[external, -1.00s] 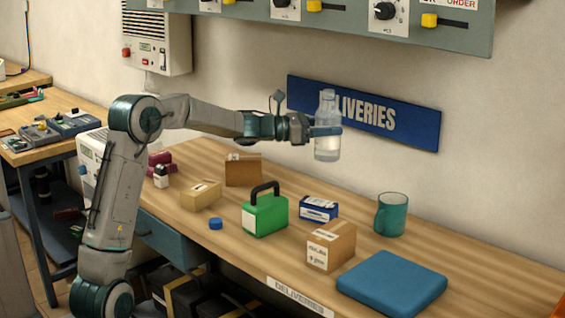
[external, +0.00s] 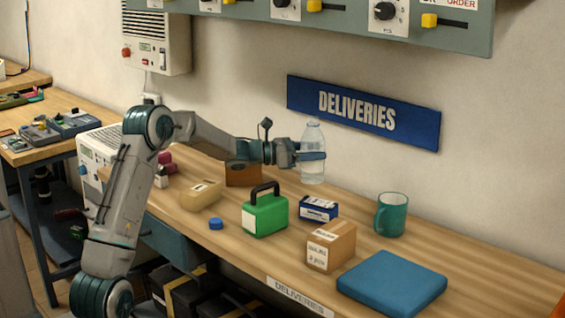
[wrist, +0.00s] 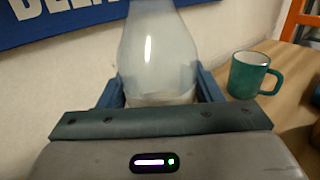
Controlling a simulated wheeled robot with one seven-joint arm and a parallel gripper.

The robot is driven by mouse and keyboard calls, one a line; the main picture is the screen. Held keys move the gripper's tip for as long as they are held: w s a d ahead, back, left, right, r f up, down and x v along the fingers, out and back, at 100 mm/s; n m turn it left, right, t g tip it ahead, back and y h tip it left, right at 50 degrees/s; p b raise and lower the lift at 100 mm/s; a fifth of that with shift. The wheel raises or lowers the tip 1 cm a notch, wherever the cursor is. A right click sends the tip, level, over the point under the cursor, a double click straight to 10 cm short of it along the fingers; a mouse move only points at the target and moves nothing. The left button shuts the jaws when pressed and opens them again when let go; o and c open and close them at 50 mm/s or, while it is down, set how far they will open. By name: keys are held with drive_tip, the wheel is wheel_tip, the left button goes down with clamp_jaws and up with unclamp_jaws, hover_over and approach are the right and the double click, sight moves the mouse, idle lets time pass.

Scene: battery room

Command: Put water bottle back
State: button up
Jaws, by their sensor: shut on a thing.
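A clear water bottle (external: 312,139) is upright in my gripper (external: 313,157), near the wall at the back of the deliveries table. The gripper's fingers are shut around the middle of the bottle. In the wrist view the bottle (wrist: 155,50) fills the middle, between the two blue fingers of my gripper (wrist: 160,95). The bottle's lower end shows below the fingers in the external view. I cannot tell whether its base touches the tabletop.
A green case (external: 265,214), a blue-white box (external: 319,208) and a brown carton (external: 331,246) stand in front of the bottle. A teal mug (external: 391,214) is to the right, also in the wrist view (wrist: 250,75). A blue pad (external: 391,283) lies at the front right. Bare wood lies between bottle and mug.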

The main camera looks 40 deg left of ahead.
drive_tip(key=shift+w+a+f, duration=0.3)
drive_tip(key=shift+a+f, duration=0.35)
drive_tip(key=shift+f, duration=0.45)
drive_tip(key=shift+w+a+f, duration=0.3)
drive_tip(key=shift+a+f, duration=0.4)
drive_tip(key=shift+f, duration=0.35)
drive_tip(key=shift+w+a+f, duration=0.3)
drive_tip(key=shift+a+f, duration=0.35)
drive_tip(key=shift+f, duration=0.45)
drive_tip(key=shift+f, duration=0.1)
drive_tip(key=shift+f, duration=0.15)
drive_tip(key=o, duration=1.2)
drive_tip(key=shift+r, duration=0.2)
drive_tip(key=shift+s+a, duration=0.15)
drive_tip(key=shift+a, duration=0.05)
drive_tip(key=v, duration=1.1)
drive_tip(key=shift+s+a, duration=0.2)
